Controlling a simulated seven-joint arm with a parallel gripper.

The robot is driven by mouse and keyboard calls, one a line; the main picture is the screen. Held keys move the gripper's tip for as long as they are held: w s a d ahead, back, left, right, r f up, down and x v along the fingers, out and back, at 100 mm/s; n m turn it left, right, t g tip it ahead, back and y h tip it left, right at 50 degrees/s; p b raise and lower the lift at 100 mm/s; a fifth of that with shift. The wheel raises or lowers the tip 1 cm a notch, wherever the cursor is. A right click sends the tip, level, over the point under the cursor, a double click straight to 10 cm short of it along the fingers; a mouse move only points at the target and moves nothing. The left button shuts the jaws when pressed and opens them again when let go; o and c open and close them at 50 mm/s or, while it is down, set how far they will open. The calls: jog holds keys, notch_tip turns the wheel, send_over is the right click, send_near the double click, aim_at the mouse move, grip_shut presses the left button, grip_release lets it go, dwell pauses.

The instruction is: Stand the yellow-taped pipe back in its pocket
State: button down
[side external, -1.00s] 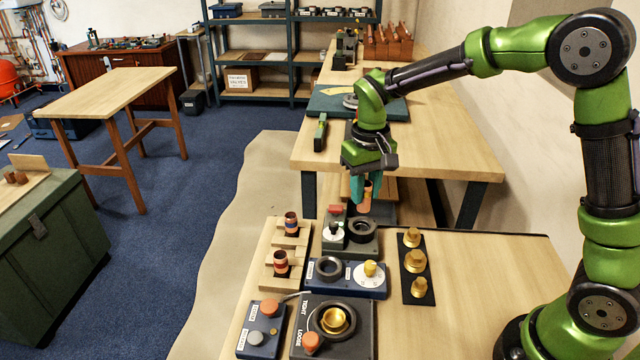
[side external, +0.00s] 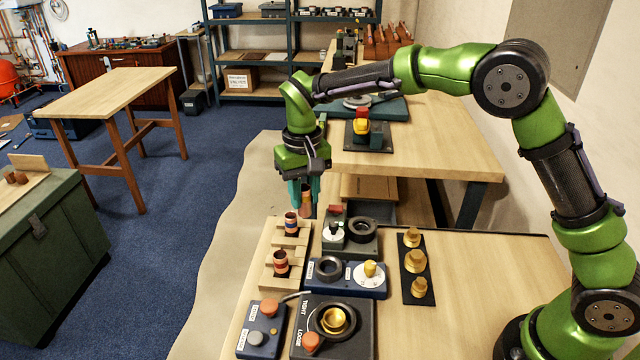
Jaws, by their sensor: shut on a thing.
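My gripper (side external: 306,206) is shut on a copper pipe (side external: 306,196). It holds the pipe above and just beyond the far end of the wooden pipe rack. The fingers cover much of the pipe, and I cannot make out yellow tape on it. The wooden rack (side external: 268,238) stands at the left of the near bench. Two banded copper pipes stand upright in it, a far one (side external: 291,223) and a near one (side external: 281,263). I cannot see an empty pocket clearly from here.
Right of the rack are a grey-green unit (side external: 350,250) with a black ring, a blue panel (side external: 345,290) with a yellow knob, and a dark TIGHT/LOOSE plate (side external: 365,345). Brass fittings stand on a black strip (side external: 417,290).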

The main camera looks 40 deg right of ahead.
jog(key=shift+w+a+f, duration=0.2)
jog(key=shift+a+f, duration=0.5)
jog(key=shift+f, duration=1)
jog(key=shift+w+a+f, duration=0.2)
jog(key=shift+a+f, duration=0.45)
jog(key=shift+f, duration=1.1)
jog(key=shift+w+a+f, duration=0.2)
jog(key=shift+a+f, duration=0.5)
jog(key=shift+f, duration=1)
jog(key=shift+f, duration=0.1)
jog(key=c, duration=0.9)
grip_release()
jog(key=shift+o, duration=0.2)
